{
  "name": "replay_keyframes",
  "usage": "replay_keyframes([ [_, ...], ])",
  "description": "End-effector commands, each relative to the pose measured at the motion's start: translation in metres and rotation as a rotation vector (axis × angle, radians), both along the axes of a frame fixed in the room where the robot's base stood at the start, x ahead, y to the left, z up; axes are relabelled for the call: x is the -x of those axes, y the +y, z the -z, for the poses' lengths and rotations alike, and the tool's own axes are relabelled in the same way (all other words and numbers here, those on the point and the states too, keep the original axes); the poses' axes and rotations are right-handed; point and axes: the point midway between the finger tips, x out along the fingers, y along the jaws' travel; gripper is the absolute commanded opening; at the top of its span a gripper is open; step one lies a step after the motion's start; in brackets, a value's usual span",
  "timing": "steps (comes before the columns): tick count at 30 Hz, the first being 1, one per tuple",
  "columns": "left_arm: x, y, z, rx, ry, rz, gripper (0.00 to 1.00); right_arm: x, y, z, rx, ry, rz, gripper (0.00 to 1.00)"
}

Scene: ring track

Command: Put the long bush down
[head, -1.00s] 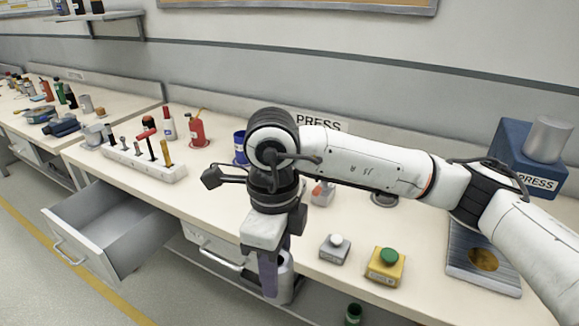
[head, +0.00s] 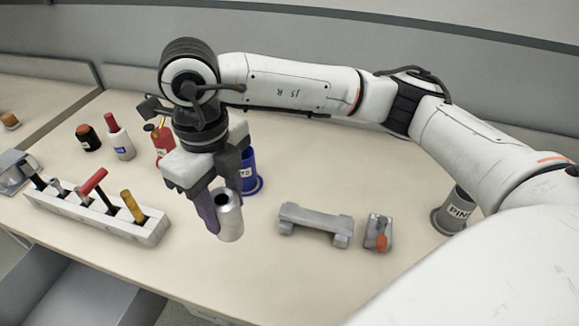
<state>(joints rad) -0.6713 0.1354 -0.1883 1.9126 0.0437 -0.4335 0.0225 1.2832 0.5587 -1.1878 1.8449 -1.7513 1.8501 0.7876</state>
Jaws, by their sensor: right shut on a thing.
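The long bush (head: 231,222) is a silver metal cylinder with a dark hole in its upper end. My right gripper (head: 222,207) is shut on it, with its fingers pointing down over the table (head: 285,275). The bush stands nearly upright, slightly tilted. One finger shows at its left; the other is mostly hidden. I cannot tell whether the bush's lower end touches the table top. My left gripper is not in view.
A blue cup (head: 250,182) stands just behind the bush. A grey cradle (head: 316,222) and a small grey device with a red knob (head: 377,238) are to the right. A white tool rack (head: 85,215) is at left, above an open drawer (head: 70,295). The front table is clear.

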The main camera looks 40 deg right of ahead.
Motion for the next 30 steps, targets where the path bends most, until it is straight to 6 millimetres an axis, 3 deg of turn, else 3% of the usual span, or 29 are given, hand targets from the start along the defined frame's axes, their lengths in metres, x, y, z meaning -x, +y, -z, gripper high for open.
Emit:
replay_keyframes([
  [5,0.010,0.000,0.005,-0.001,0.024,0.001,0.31,0.000,0.000,0.005,0.001,0.002,-0.001,0.13],
  [13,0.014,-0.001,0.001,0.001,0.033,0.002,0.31,0.001,0.000,0.051,0.001,0.003,0.000,0.13],
  [25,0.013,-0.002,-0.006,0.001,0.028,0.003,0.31,0.001,0.000,0.094,0.000,0.003,0.001,0.13],
  [30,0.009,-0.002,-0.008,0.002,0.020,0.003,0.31,0.000,0.000,0.100,0.000,-0.001,-0.001,0.13],
])
